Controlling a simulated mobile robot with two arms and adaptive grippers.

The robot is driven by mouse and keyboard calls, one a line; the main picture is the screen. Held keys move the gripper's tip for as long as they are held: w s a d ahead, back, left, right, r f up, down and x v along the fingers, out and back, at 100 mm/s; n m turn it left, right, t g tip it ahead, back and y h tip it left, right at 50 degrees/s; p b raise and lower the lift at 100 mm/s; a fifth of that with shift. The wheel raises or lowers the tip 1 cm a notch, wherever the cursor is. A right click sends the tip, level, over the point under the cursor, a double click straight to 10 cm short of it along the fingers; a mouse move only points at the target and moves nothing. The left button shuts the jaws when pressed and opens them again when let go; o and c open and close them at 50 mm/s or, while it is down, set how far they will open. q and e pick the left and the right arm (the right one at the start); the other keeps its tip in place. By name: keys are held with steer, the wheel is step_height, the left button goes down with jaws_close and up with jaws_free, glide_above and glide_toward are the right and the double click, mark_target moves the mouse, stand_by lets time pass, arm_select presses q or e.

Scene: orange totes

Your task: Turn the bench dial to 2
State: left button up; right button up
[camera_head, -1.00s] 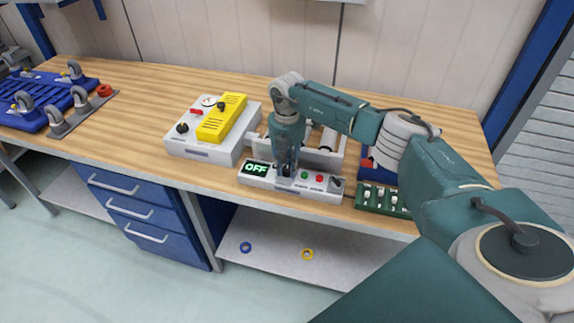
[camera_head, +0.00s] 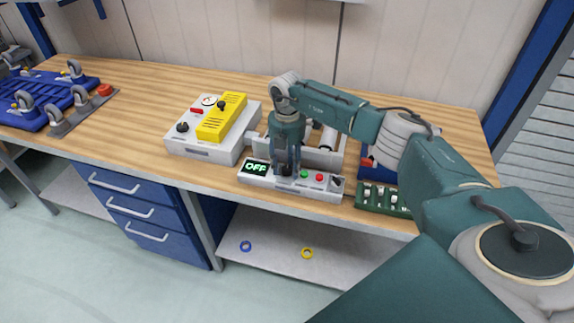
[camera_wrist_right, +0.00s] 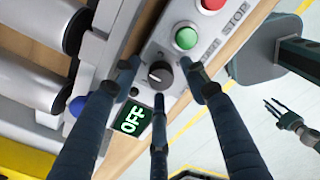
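The bench dial (camera_wrist_right: 160,73) is a small black knob on a pale control box (camera_head: 322,187). The box's display (camera_head: 256,167) reads OFF in green. It also reads OFF in the right wrist view (camera_wrist_right: 132,118). My right gripper (camera_head: 286,172) is over the box and partly hides the dial in the head view. In the right wrist view, my right gripper's fingers (camera_wrist_right: 159,82) are spread around the dial; contact cannot be told. My left gripper (camera_wrist_right: 276,112) shows small at the right of the wrist view, fingers apart and empty; it is outside the head view.
A green button (camera_head: 304,174) and a red button (camera_head: 320,178) sit just right of the dial. A roller unit (camera_head: 325,157) stands behind the box. A white box with a yellow part (camera_head: 222,118) is to the left, and a green tray (camera_head: 376,199) to the right.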

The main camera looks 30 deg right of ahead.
mark_target(287, 167)
step_height(287, 167, up, 12)
stand_by(0.6)
